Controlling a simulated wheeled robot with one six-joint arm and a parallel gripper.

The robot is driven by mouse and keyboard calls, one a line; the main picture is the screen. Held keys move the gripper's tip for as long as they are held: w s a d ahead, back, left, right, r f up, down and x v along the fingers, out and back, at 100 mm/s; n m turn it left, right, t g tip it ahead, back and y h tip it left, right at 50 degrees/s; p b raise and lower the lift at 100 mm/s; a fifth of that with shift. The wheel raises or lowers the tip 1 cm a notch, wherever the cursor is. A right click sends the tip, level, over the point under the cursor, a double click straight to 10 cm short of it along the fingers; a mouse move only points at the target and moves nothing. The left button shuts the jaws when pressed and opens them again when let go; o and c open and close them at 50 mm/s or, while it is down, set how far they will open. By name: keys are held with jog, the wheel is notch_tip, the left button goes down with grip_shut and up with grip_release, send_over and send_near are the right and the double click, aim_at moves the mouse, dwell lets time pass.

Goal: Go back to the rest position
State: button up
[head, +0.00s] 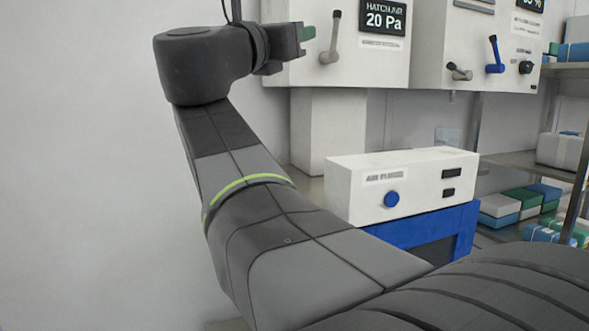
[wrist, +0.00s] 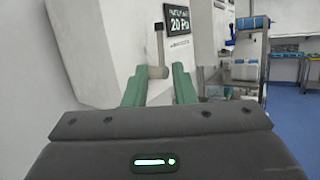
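My gripper (head: 308,33) is at the top of the head view, where a green finger shows in front of the white hatch panel. In the wrist view my gripper (wrist: 159,82) has its two green fingers apart, with nothing held between them. The grey lever (head: 331,40) of the hatch panel is just right of the finger in the head view. No rest position is marked in either view.
The hatch panel's display (head: 383,17) reads 20 Pa. Another panel with a blue lever (head: 495,55) is to the right. Below stands a white air purge box (head: 400,180) with a blue knob. Shelves (head: 530,160) with packs are at right. A plain wall is at left.

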aim_at(337, 26)
jog(key=p+x, duration=0.2)
jog(key=x, duration=1.1)
jog(key=shift+w+d, duration=0.1)
jog(key=shift+w, duration=0.05)
jog(key=b+v, duration=0.2)
jog(key=v, duration=1.2)
jog(key=p+x, duration=0.2)
jog(key=x, duration=1.1)
jog(key=shift+w+d+r+p, duration=0.15)
jog(key=shift+w+d+p, duration=0.1)
jog(key=shift+w+p, duration=0.1)
jog(key=shift+w+d+r+p, duration=0.2)
jog(key=shift+r+p, duration=0.1)
jog(key=shift+p, duration=0.15)
jog(key=shift+s+d+f+m+g+p, duration=0.1)
jog(key=shift+m+g+p, duration=0.35)
jog(key=shift+p, duration=0.4)
jog(key=shift+d+f+g+y, duration=0.15)
jog(key=shift+f+g+y, duration=0.05)
jog(key=shift+g+y, duration=0.1)
